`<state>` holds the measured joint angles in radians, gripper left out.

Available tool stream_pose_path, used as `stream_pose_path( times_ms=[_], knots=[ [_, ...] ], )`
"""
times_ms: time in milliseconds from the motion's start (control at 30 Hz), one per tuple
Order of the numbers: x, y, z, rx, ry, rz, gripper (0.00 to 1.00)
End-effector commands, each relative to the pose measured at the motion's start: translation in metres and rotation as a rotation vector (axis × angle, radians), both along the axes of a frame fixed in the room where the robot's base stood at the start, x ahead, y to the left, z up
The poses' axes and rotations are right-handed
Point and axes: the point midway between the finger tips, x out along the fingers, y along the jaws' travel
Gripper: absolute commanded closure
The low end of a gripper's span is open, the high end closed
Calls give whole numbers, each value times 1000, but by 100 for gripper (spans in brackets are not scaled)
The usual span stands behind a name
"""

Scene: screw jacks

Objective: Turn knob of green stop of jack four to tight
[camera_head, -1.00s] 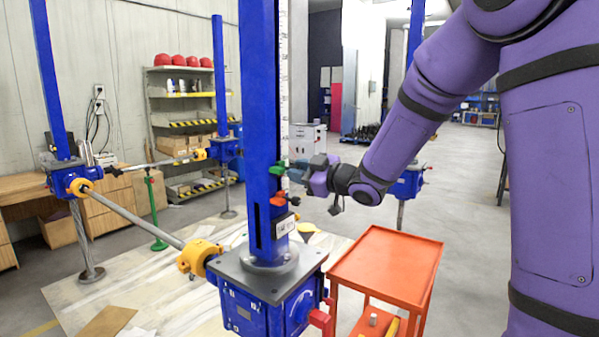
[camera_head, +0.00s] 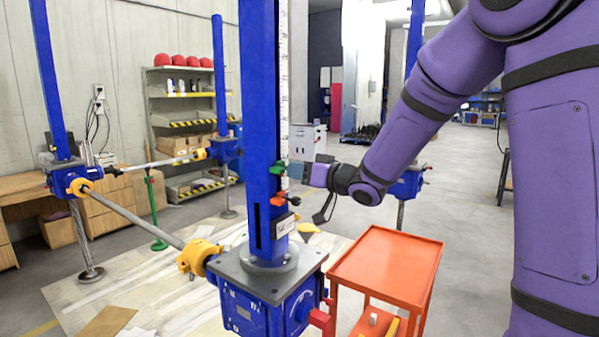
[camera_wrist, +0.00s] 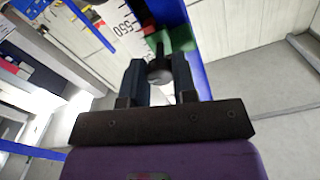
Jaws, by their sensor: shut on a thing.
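The nearest jack has a tall blue column (camera_head: 258,90) on a blue gearbox (camera_head: 262,308). A green stop (camera_head: 278,168) sits on the column, above a red-orange stop (camera_head: 279,200). In the wrist view the green stop (camera_wrist: 182,38) shows beside a white scale, with its dark knob (camera_wrist: 160,70) pointing at my gripper. My gripper (camera_wrist: 160,78) is shut on the knob, one dark finger on each side. In the head view my gripper (camera_head: 297,170) reaches the column from the right at the green stop's height. Which jack number this is cannot be read.
An orange cart (camera_head: 385,265) stands below my arm on the right. A yellow coupling (camera_head: 198,257) and shaft (camera_head: 138,217) run left to another jack (camera_head: 70,178). A shelf with red helmets (camera_head: 185,61) stands behind. Open floor lies at the right.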

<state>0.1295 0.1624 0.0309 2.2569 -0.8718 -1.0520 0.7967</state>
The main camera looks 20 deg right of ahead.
Motion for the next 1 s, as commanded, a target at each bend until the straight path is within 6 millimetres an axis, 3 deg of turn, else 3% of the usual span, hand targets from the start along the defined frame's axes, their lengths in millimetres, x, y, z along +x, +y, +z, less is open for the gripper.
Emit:
stream_pose_path(
  times_ms=[667,700,800,1000],
  knots=[
    [-1,0,-2,47,41,-1,98],
    [-1,0,-2,47,41,-1,67],
    [0,0,-2,47,39,-1,48],
    [0,0,-1,47,37,0,48]
  ],
)
